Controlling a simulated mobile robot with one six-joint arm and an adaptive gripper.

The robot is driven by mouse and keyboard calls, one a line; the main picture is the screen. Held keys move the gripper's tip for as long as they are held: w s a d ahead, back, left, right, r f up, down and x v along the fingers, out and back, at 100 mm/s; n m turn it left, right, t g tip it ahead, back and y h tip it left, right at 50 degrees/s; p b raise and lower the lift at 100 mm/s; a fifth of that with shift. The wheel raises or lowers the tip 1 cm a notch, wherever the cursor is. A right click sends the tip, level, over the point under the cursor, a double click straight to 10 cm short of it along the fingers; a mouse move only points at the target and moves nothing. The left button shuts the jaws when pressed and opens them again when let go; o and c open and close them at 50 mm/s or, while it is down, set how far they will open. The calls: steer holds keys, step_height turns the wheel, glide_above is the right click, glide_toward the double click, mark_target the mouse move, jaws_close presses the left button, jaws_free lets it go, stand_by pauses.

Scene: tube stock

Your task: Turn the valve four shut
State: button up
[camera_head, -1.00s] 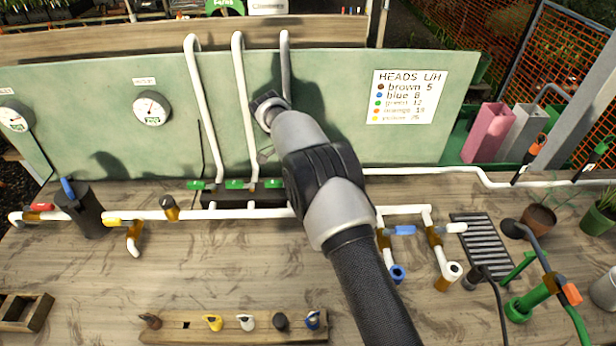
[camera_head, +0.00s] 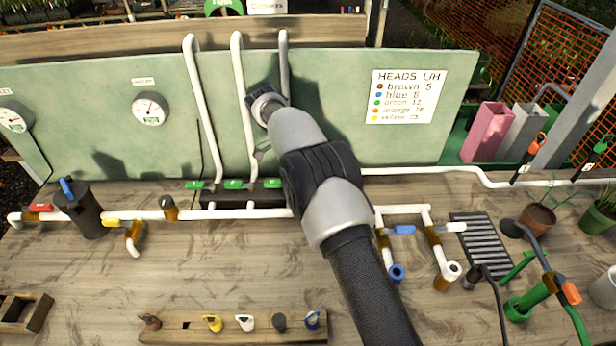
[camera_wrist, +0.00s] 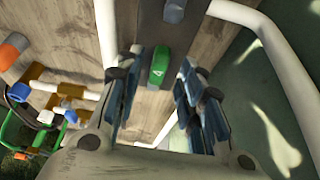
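In the wrist view, a green valve handle (camera_wrist: 160,64) with a white mark that looks like a 4 sits on a dark block. My gripper (camera_wrist: 164,88) is open, with its blue-padded fingers apart, one on each side of the handle in the picture. I see no contact between pads and handle. In the head view, my arm covers my gripper and this handle. Three other green handles show there on the dark manifold (camera_head: 214,198): the left one (camera_head: 195,185), the middle one (camera_head: 233,184) and one beside my arm (camera_head: 273,183).
Tall white pipes (camera_head: 202,110) rise from the manifold along the green backboard (camera_head: 330,75). A white pipe (camera_head: 240,214) runs along the bench in front, with a red handle (camera_head: 39,208) and a blue handle (camera_head: 403,230).

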steer(key=v, duration=0.5)
steer(key=shift+a+r, duration=0.15)
steer(key=shift+r, duration=0.25)
steer(key=shift+s, duration=0.1)
